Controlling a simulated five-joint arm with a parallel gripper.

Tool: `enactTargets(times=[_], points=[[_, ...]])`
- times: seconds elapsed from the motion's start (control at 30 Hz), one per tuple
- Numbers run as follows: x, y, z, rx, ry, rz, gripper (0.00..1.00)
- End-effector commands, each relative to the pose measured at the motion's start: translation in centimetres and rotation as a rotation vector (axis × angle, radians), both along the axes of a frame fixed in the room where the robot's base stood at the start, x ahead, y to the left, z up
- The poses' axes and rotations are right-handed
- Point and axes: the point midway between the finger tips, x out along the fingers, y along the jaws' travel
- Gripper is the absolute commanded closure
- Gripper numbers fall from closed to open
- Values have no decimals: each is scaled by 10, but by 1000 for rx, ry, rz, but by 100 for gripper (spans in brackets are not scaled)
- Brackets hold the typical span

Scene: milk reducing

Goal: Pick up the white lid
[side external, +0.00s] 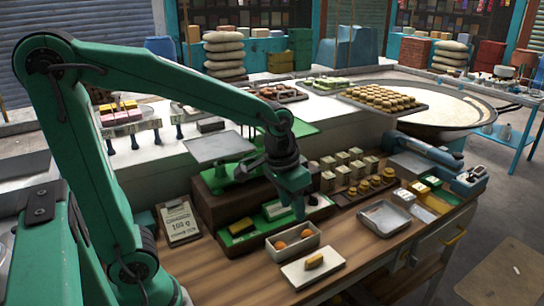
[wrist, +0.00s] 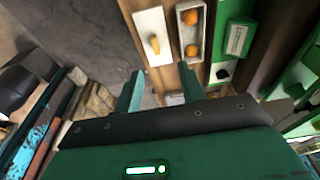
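The white lid (side external: 334,261) is a flat rectangular slab with a golden-brown handle on top. It lies flat on the wooden bench near the front edge, and it also shows in the wrist view (wrist: 148,22) at upper middle. Beside it stands an open pale box (side external: 313,240) with two orange balls inside, also seen in the wrist view (wrist: 181,44). My gripper (side external: 299,216) points downward above the bench, just behind the box in the side view. In the wrist view, its fingers (wrist: 160,86) are apart with nothing between them. It is apart from the lid.
A balance scale with a metal pan (side external: 219,147) stands behind my gripper. A green tray (side external: 246,234) lies left of the box. An empty metal tray (side external: 385,217) is to the right. Several pale blocks (side external: 343,158) and brass weights stand further back.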

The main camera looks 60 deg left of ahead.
Motion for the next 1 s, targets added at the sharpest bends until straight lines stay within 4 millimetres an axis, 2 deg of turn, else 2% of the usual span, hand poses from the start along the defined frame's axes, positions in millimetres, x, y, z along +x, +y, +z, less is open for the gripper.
enactTargets(times=[0.3, 0.5, 0.7, 1.0], points=[[38, -12, -48, 5, 121, -2, 60], [55, -19, -78, 10, 180, 0, 60], [63, -22, -94, 13, 209, 1, 60], [63, -23, -99, 14, 214, 1, 60]])
